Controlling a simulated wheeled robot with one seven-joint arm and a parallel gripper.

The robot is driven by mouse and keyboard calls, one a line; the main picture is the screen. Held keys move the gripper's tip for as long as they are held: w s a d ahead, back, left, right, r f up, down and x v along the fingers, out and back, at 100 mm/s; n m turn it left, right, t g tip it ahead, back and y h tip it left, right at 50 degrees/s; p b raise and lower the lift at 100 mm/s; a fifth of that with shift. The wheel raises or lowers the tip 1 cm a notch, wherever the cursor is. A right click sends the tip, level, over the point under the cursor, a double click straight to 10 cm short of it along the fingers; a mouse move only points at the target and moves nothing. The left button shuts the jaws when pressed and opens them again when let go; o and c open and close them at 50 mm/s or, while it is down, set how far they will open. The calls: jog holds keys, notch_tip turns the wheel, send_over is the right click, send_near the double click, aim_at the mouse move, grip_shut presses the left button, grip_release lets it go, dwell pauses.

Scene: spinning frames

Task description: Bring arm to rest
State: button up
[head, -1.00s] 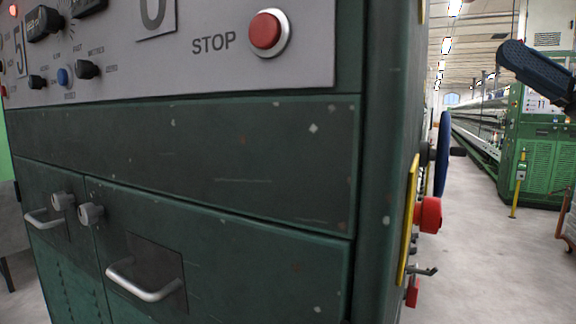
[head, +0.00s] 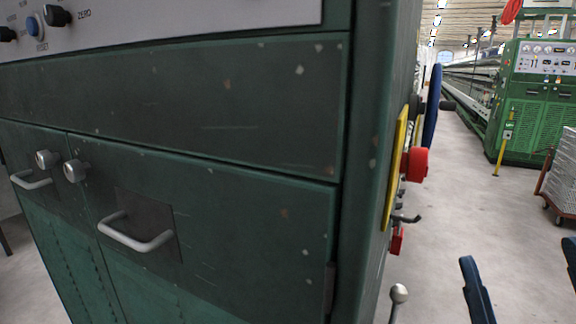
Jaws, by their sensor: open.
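My gripper (head: 518,253) shows at the lower right edge of the head view as two dark blue fingers pointing up. The fingers stand wide apart, with only bare floor seen between them. Nothing is held. The rest of the gripper and the arm lie outside the picture. The gripper appears to the right of the green machine cabinet (head: 180,110), apart from it in the picture.
The cabinet fills the left, with a door handle (head: 136,234). On its side are a red knob (head: 415,164), a blue wheel (head: 432,105) and a ball-topped lever (head: 398,294). A wire cart (head: 562,175) stands right. Grey floor (head: 470,215) lies open between.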

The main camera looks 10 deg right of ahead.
jog(key=s+a+f+m+g+h, duration=0.2)
jog(key=s+f+m+g, duration=0.6)
jog(key=s+f+g, duration=0.5)
jog(key=s+a+f, duration=0.1)
jog(key=s+f, duration=0.7)
jog(key=shift+f, duration=0.4)
jog(key=shift+s, duration=0.1)
jog(key=shift+c, duration=0.5)
